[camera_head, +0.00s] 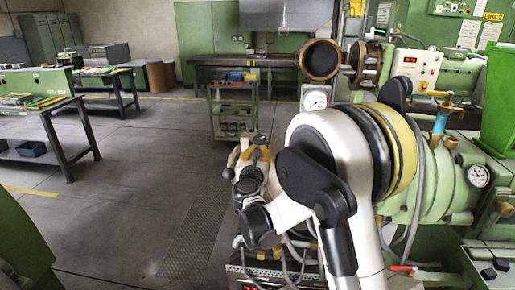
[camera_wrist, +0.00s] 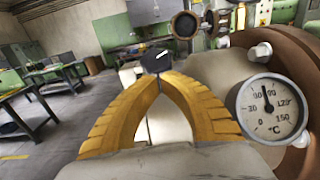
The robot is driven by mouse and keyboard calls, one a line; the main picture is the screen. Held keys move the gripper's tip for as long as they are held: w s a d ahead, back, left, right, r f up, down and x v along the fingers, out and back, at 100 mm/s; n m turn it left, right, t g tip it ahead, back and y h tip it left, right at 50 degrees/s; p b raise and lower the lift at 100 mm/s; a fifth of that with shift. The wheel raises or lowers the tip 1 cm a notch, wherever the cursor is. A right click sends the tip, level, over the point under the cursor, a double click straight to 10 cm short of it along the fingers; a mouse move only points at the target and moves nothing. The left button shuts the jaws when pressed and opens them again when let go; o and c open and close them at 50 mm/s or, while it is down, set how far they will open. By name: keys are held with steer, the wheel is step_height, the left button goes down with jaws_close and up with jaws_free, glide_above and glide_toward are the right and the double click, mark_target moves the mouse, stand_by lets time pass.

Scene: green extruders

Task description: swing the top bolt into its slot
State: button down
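My gripper (camera_wrist: 160,80) has two yellow ribbed fingers that bow inward and come together at the tips. A black knob (camera_wrist: 155,60), which looks like the end of the top bolt, sits right at the fingertips, and the fingers appear closed on it. In the camera_head view the yellow fingers show only in part beside the black knob (camera_head: 258,140), left of my white arm. The slot cannot be made out in either view; my arm hides much of that machine end.
A temperature gauge (camera_wrist: 271,109) stands close right of my gripper. Another gauge (camera_head: 478,175) and a blue-topped valve (camera_head: 441,121) are on the green machine at right. A green trolley (camera_head: 234,110) stands behind. The floor at left is clear up to the workbenches (camera_head: 45,115).

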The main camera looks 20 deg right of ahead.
mark_target(260, 139)
steer(key=shift+w+d+r, duration=0.1)
steer(key=shift+w+r, duration=0.1)
stand_by(0.3)
steer(key=shift+w+d+r, duration=0.15)
steer(key=shift+w+r, duration=0.15)
steer(key=shift+w, duration=0.2)
steer(key=shift+w+r, duration=0.1)
steer(key=shift+w+d, duration=0.1)
steer(key=shift+w, duration=0.05)
steer(key=shift+w+d+r, duration=0.15)
steer(key=shift+w+r, duration=0.05)
steer(key=shift+w, duration=0.15)
stand_by(0.3)
steer(key=shift+w+d+r, duration=0.15)
steer(key=shift+w+d, duration=0.15)
steer(key=shift+w, duration=0.3)
steer(key=b+v, duration=0.1)
steer(key=v, duration=1.2)
stand_by(0.4)
